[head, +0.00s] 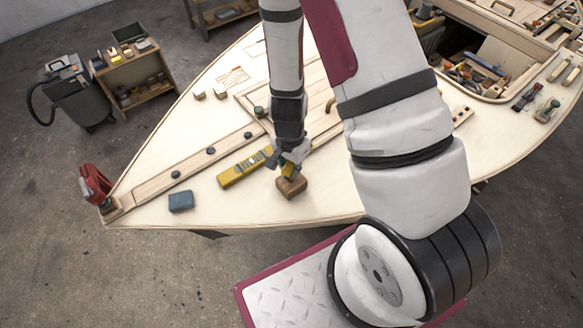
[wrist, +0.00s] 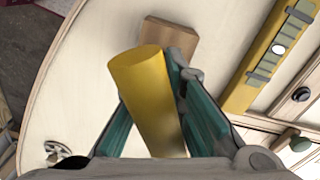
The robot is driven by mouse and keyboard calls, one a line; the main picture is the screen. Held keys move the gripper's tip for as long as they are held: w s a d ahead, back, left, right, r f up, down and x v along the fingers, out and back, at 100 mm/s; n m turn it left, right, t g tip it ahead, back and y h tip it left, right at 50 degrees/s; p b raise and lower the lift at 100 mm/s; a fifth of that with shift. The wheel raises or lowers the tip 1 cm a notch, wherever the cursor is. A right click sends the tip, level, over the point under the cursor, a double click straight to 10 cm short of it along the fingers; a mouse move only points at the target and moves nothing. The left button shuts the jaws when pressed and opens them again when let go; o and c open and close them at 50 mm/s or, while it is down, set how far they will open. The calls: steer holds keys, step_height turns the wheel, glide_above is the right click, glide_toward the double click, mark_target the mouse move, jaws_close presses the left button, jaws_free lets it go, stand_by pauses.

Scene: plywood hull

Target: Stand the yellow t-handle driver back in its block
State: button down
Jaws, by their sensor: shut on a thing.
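The yellow t-handle driver (wrist: 150,100) is between the teal fingers of my gripper (wrist: 149,88), which is shut on it. In the wrist view its thick yellow end points up the picture, tilted to the left. In the head view a bit of its yellow (head: 288,171) shows just below my gripper (head: 287,160). The brown wooden block (head: 291,187) sits on the pale plywood deck right below the driver. The block also shows in the wrist view (wrist: 172,36), partly behind the driver. Its hole is hidden, and I cannot tell whether the driver touches or enters it.
A yellow spirit level (head: 245,167) lies just left of my gripper. A blue-grey block (head: 181,201) lies farther left, near the deck edge. A red tool (head: 95,184) is at the bow tip. Bare deck lies between the block and the near edge.

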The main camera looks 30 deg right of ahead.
steer(key=shift+f, duration=0.85)
steer(key=c, duration=1.6)
jaws_free()
steer(key=shift+o, duration=0.2)
steer(key=shift+r, duration=0.15)
steer(key=r, duration=1.1)
steer(key=shift+w+a+r, duration=0.1)
steer(key=shift+w+r, duration=0.1)
steer(key=shift+r, duration=0.15)
steer(key=s+a+r+n+t+y, duration=0.15)
steer(key=r+n, duration=0.35)
steer(key=r, duration=0.7)
steer(key=s+a+r+n+t, duration=0.1)
steer(key=s+r+n+t, duration=0.25)
steer(key=r, duration=0.85)
steer(key=s+d+r+n+t+h, duration=0.1)
steer(key=s+r+n, duration=0.3)
steer(key=s+r, duration=0.1)
steer(key=shift+s+d+r+b, duration=0.3)
steer(key=shift+s+r, duration=0.1)
steer(key=shift+r, duration=0.15)
